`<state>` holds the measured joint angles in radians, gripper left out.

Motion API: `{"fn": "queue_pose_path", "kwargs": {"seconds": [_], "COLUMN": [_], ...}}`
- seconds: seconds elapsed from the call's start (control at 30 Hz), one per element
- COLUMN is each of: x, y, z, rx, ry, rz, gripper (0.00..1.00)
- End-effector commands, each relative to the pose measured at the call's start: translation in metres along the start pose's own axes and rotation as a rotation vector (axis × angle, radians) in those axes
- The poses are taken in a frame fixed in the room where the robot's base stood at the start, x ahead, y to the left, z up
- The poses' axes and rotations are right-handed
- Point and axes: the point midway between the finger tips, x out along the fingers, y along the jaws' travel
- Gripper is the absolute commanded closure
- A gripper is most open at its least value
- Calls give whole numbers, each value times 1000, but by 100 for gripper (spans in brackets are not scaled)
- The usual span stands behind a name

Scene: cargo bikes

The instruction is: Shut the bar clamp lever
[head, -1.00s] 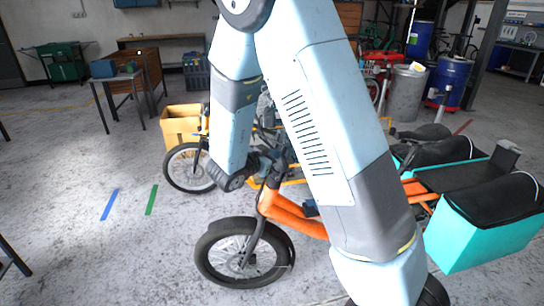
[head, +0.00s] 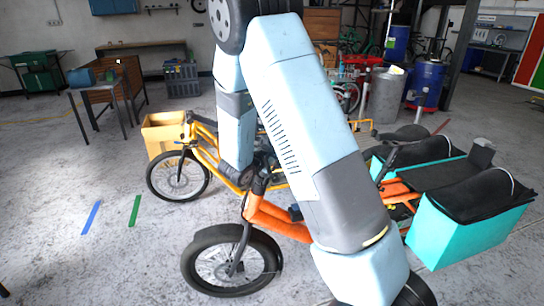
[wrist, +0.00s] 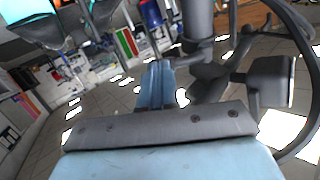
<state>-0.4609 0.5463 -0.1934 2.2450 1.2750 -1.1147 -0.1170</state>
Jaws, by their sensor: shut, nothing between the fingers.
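The orange cargo bike (head: 275,220) stands in front of me, its handlebar area partly hidden behind my arm in the head view. In the wrist view, a dark upright post (wrist: 198,25) and dark bar parts with a blocky end (wrist: 270,82) are close ahead, right of centre. I cannot tell which dark part there is the clamp lever. My gripper (wrist: 157,85) is shut and empty, just left of these parts; I cannot tell whether it touches them. In the head view it is hard to make out near the handlebar.
A yellow cargo bike with a box (head: 165,133) stands behind the orange one. Teal bags (head: 470,225) hang at the orange bike's rear. A thin dark cable (wrist: 314,85) curves along the wrist view's right side. Open floor (head: 90,260) lies to the left.

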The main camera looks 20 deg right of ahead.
Motion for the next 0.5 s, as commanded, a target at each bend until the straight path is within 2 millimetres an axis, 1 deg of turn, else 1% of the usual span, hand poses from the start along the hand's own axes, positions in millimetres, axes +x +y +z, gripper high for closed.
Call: {"fn": "queue_pose_path", "kwargs": {"seconds": [0.17, 0.33, 0.5], "x": [1, 15, 16], "y": [1, 12, 11], "z": [0, 0, 0], "rx": [-1, -1, -1], "ry": [0, 1, 0], "rz": [1, 3, 0], "gripper": [100, 100, 100]}}
